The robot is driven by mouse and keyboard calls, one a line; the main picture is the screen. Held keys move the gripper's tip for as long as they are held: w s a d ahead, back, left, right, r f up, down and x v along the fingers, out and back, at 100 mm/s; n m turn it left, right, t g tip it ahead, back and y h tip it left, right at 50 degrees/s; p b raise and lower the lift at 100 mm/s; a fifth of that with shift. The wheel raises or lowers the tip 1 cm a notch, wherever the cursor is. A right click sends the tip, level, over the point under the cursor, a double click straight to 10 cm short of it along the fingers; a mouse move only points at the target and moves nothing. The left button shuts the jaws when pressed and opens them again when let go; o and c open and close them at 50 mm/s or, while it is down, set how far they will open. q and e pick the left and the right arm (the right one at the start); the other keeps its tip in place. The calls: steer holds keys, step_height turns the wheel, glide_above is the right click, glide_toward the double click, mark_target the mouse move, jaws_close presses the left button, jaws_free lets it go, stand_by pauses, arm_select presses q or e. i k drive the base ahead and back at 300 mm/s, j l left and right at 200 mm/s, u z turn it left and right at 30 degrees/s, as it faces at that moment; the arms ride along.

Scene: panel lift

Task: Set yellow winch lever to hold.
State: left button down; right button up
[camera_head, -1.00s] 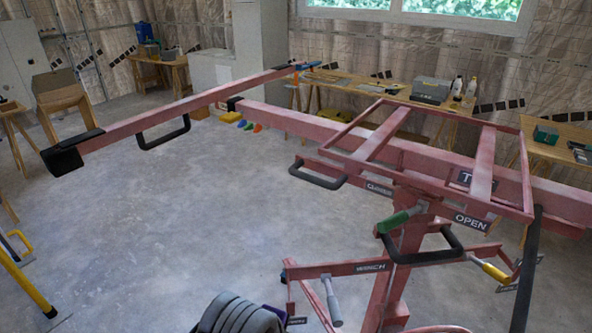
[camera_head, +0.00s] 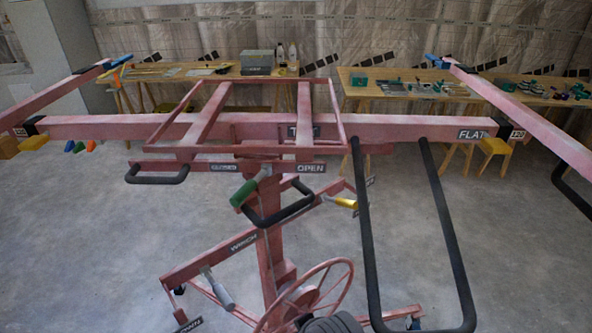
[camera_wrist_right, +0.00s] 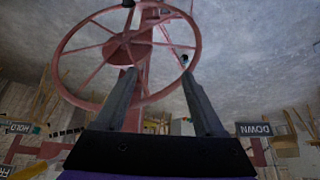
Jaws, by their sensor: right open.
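The lever with the yellow handle (camera_head: 341,202) is on the red panel lift, right of its mast in the head view. It lies nearly level, its handle pointing right toward a small sign (camera_head: 364,182) that I cannot read. My right gripper (camera_wrist_right: 157,76) is open and empty in the right wrist view. Its fingers lie in front of the red handwheel (camera_wrist_right: 128,47), which also shows low in the head view (camera_head: 318,296). An inverted HOLD sign (camera_wrist_right: 17,127) is at the left of the wrist view. My left gripper is out of view.
A green-handled lever (camera_head: 243,193) and black bar handle (camera_head: 282,209) sit near the yellow one. A grey-handled lever (camera_head: 219,291) hangs by the WINCH label. A tall black frame (camera_head: 459,250) stands to the right. An inverted DOWN sign (camera_wrist_right: 254,129) shows. Concrete floor is open at left.

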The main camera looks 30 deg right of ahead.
mark_target(352, 205)
steer(key=z, duration=1.4)
steer(key=l+u, duration=0.15)
steer(key=l, duration=0.25)
